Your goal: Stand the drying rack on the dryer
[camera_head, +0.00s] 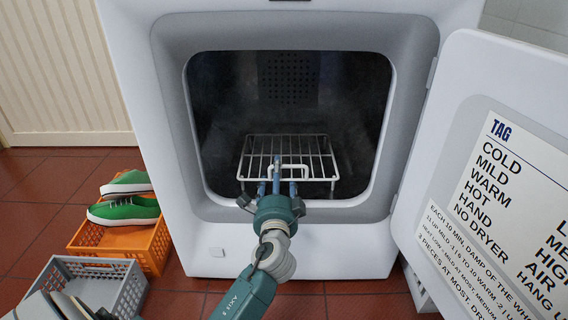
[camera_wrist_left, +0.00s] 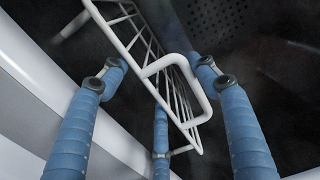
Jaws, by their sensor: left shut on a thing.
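The drying rack (camera_head: 262,148) is a white wire grid with a looped front handle. In the head view it lies inside the opening of the white dryer (camera_head: 165,180), seen from above its front edge. My left gripper (camera_head: 277,180) reaches up from the bottom and is shut on the rack at its front handle. In the left wrist view the rack (camera_wrist_left: 140,45) stretches away between my blue fingers, with its handle loop among them. The finger contact is partly hidden. The dryer door (camera_head: 455,150) stands open at right. My right gripper is not in view.
An orange crate (camera_head: 150,247) with green shoes (camera_head: 125,208) stands on the tiled floor left of the dryer. A grey crate (camera_head: 125,295) is in front of it. The open door, with a printed care label (camera_head: 510,190), bounds the right side.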

